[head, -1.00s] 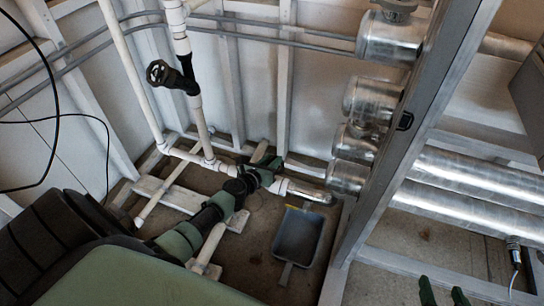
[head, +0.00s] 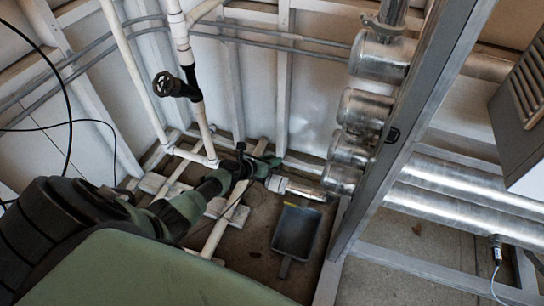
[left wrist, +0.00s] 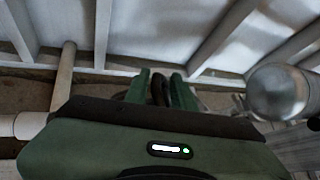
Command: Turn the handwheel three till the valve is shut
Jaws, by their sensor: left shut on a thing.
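My left gripper (head: 262,163) is low at the back, beside the white pipe run near the floor. In the left wrist view its two green fingers (left wrist: 160,88) are shut on a dark, curved rim, which looks like part of a handwheel (left wrist: 158,92). The gripper body hides most of this wheel, and I can read no number on it. Another black handwheel (head: 168,84) sits higher up on the upright white pipe, apart from the gripper. My right gripper is not in view.
A grey dustpan (head: 296,232) lies on the floor right of the gripper. Silver tanks (head: 362,115) and a grey metal post (head: 412,130) stand further right. Large silver pipes (head: 450,215) run behind the post. A white pipe (head: 132,75) rises at the left.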

